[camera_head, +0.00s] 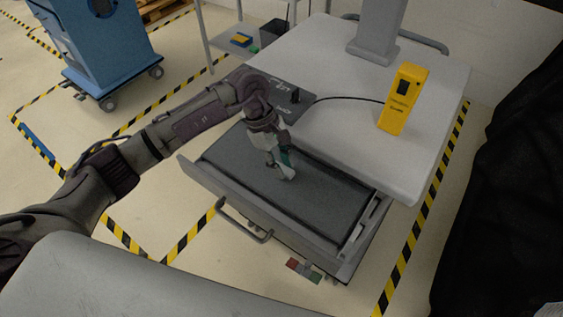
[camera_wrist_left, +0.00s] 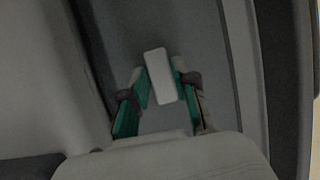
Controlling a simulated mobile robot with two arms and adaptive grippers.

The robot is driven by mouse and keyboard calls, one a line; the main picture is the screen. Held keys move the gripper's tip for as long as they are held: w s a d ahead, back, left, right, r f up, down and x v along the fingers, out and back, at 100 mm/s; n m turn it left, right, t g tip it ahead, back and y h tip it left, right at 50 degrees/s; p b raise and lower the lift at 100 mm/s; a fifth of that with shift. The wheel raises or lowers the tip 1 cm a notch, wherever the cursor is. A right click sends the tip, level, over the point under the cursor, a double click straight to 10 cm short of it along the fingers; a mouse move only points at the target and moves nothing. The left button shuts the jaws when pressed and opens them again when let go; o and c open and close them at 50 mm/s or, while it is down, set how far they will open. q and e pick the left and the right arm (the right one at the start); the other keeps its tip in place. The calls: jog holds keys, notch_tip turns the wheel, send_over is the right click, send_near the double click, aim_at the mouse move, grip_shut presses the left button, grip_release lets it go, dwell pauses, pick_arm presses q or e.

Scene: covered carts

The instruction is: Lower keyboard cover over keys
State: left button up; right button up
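The keyboard drawer (camera_head: 218,182) is pulled out from under the cart top. A flat dark grey cover panel (camera_head: 325,205) lies in its frame, and it also fills part of the left wrist view (camera_wrist_left: 203,35). No keys show. My left gripper (camera_head: 284,165) reaches down over the panel's middle. In the left wrist view its green fingers sit on both sides of a pale rectangular tab (camera_wrist_left: 158,75) and appear shut on it. The tab's join with the panel is not clear. My right gripper is not in view.
A yellow device (camera_head: 403,98) stands on the light grey cart top (camera_head: 325,65), with a black cable beside it. A blue cart (camera_head: 100,45) stands at the upper left. A drawer-front handle (camera_head: 243,222) juts out. Black draped material (camera_head: 510,170) fills the right side.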

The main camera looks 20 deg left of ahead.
pick_arm(q)
jog(key=o, duration=0.3)
jog(key=shift+o, duration=0.2)
jog(key=v, duration=1.2)
